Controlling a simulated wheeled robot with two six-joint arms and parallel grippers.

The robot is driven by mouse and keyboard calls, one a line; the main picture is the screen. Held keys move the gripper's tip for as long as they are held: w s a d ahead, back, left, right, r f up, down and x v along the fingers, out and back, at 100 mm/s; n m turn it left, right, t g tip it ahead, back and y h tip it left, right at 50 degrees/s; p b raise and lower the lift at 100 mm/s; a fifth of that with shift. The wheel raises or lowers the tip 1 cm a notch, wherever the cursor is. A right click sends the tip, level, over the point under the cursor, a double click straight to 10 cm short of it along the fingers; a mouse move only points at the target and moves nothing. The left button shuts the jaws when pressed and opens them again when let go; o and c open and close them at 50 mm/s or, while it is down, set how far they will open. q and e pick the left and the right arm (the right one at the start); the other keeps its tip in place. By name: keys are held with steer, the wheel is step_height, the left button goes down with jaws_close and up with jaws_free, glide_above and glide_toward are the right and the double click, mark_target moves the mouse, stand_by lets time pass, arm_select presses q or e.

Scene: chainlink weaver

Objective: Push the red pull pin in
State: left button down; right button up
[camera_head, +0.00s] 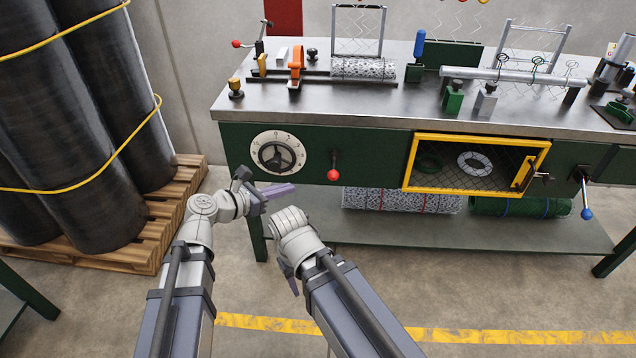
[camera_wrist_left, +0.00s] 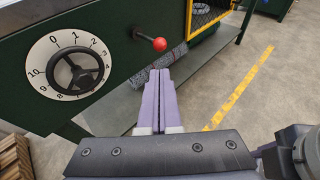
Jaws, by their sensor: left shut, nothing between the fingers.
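The red pull pin (camera_head: 333,175) has a round red knob on a dark stem and sticks out of the bench's green front panel, right of the numbered dial. It also shows in the left wrist view (camera_wrist_left: 159,44), just beyond the fingertips. My left gripper (camera_head: 291,188) has purple fingers, shut and empty, pointing right towards the knob. They are apart from it, to its left and a little lower in the head view. My right gripper (camera_head: 294,287) is below, pointing down, mostly hidden behind its own wrist.
The dial with a black handwheel (camera_head: 278,154) is left of the pin. A yellow-framed mesh door (camera_head: 476,138) and a blue-knobbed lever (camera_head: 586,212) are to its right. Mesh rolls (camera_head: 402,200) lie on the lower shelf. Dark rolls on a pallet (camera_head: 150,225) stand at left.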

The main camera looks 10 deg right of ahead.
arm_select(q)
steer(key=b+x, duration=0.4)
steer(key=x, duration=1)
arm_select(e)
step_height(320, 180, down, 4)
steer(key=shift+f, duration=0.2)
arm_select(q)
steer(key=w, duration=0.1)
steer(key=w+d, duration=0.1)
steer(key=w, duration=0.3)
steer(key=shift+d+r, duration=0.15)
steer(key=shift+d, duration=0.1)
steer(key=p, duration=0.4)
glide_toward(330, 176)
steer(key=w+a+r, duration=0.1)
steer(key=a+r, duration=0.1)
steer(key=a, duration=0.3)
steer(key=shift+w+d+r, duration=0.15)
steer(key=shift+d, duration=0.05)
arm_select(e)
steer(key=r, duration=0.4)
steer(key=shift+a+r, duration=0.3)
steer(key=shift+a, duration=0.05)
